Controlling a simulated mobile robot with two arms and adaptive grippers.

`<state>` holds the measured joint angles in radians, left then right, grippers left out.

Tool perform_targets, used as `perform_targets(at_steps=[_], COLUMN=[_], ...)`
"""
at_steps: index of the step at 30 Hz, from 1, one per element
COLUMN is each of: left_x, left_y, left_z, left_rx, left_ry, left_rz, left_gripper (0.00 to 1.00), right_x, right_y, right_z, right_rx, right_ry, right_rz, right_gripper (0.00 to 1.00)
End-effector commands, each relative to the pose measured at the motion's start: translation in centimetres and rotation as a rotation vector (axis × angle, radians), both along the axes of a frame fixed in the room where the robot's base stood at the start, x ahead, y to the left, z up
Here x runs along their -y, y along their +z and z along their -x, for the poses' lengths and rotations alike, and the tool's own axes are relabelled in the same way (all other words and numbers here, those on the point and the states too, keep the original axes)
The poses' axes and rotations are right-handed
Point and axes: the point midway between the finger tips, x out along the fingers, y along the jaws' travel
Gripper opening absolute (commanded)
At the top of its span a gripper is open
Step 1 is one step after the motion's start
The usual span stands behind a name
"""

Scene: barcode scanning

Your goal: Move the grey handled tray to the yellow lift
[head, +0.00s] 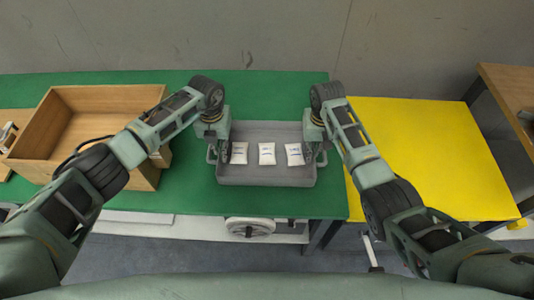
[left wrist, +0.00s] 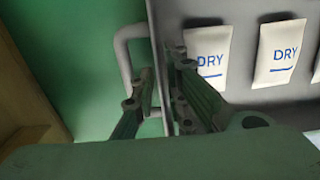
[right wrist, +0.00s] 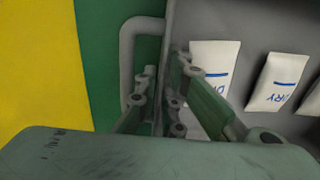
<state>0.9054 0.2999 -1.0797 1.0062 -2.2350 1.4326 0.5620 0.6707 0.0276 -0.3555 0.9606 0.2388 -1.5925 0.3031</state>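The grey handled tray (head: 267,181) sits on the green table in the head view, with several white packets in it. My left gripper (head: 222,152) is at the tray's left end. In the left wrist view its fingers (left wrist: 160,85) are close together on both sides of the tray wall (left wrist: 160,22), beside the handle (left wrist: 124,55). My right gripper (head: 315,152) is at the right end, its fingers (right wrist: 160,88) likewise on both sides of the wall next to the right handle (right wrist: 127,60). Both look shut on the tray; exact contact is partly hidden. The yellow lift (head: 425,135) is right of the table.
A wooden box (head: 110,97) stands on the green table (head: 265,85) left of the tray, partly behind my left arm. The lift top looks empty where visible; my right arm covers part of it. A wooden surface (head: 510,95) stands at the far right. A grey wall is behind.

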Motion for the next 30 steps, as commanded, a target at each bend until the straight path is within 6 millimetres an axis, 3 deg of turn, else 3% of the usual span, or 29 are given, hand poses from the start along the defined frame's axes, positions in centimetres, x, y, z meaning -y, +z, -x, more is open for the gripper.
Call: perform_targets(at_steps=[3, 6, 8, 30], left_x=[0.00, -0.01, -0.01, -0.01], left_y=[0.02, 0.02, 0.03, 0.60], left_z=[0.00, -0.01, -0.01, -0.09], left_rx=[0.000, 0.000, 0.000, 0.002], left_ry=[0.000, 0.000, 0.000, 0.001], left_rz=[0.000, 0.000, 0.000, 0.001], left_gripper=[0.12, 0.05, 0.00, 0.00], right_x=[-0.02, -0.01, -0.01, -0.01], right_y=[0.00, 0.01, 0.01, 0.56], right_z=[0.02, 0.02, 0.02, -0.04], right_rx=[-0.001, -0.001, -0.001, 0.001], right_ry=[0.000, 0.000, 0.000, 0.000], right_rz=[0.000, 0.000, 0.000, 0.000], right_gripper=[0.08, 0.00, 0.00, 0.00])
